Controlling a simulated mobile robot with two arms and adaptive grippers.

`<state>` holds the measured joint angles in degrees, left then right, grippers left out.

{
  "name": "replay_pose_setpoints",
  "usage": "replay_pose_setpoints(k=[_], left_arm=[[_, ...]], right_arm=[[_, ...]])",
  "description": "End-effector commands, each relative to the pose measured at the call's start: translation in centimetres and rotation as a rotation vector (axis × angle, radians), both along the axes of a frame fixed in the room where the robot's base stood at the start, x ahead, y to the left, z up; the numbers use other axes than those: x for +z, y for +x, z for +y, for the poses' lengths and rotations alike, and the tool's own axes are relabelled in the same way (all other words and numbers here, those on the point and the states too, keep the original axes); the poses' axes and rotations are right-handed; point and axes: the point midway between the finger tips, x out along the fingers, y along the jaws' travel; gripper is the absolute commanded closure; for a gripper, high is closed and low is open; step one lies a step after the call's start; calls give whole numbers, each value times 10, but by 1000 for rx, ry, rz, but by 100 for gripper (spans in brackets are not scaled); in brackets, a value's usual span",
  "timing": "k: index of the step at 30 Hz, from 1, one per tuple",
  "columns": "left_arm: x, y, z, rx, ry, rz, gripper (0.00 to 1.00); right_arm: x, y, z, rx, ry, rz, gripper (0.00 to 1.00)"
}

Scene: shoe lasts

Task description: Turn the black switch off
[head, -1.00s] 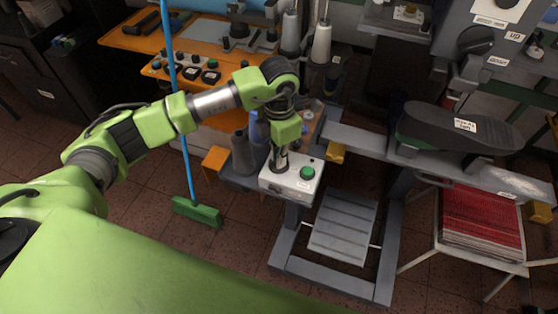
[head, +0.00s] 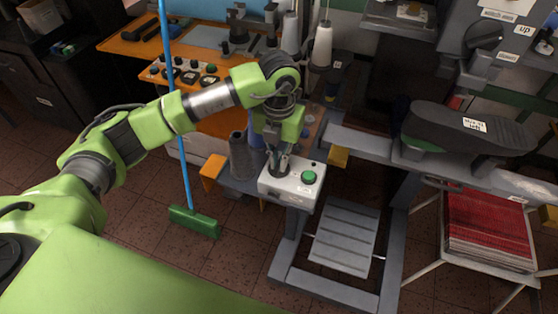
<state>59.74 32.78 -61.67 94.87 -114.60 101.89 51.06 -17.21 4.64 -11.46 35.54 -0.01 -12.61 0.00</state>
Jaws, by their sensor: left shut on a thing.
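A white control box (head: 294,190) with a green button (head: 309,177) stands on the grey machine frame in the middle of the head view. My left gripper (head: 279,166) points down at the left part of this box. Its fingers are shut on the black switch, which is mostly hidden behind them; only dark parts show at its base. I cannot tell which way the switch is turned. My right gripper is not in view.
A blue-handled green broom (head: 194,221) leans at the left. A pedal (head: 345,236) sits below the box.

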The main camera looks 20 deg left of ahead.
Motion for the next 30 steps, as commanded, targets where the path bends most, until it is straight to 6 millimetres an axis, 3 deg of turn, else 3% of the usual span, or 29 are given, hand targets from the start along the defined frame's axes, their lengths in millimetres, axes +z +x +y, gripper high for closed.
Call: replay_pose_setpoints(k=[15,16,18,30], left_arm=[[2,2,0,21,-1,-4,100],[2,2,0,21,-1,-5,87],[2,2,0,21,-1,-4,76],[6,1,0,18,-1,-3,76]], right_arm=[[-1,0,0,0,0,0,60],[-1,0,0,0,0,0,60],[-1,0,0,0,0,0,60],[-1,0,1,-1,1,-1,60]])
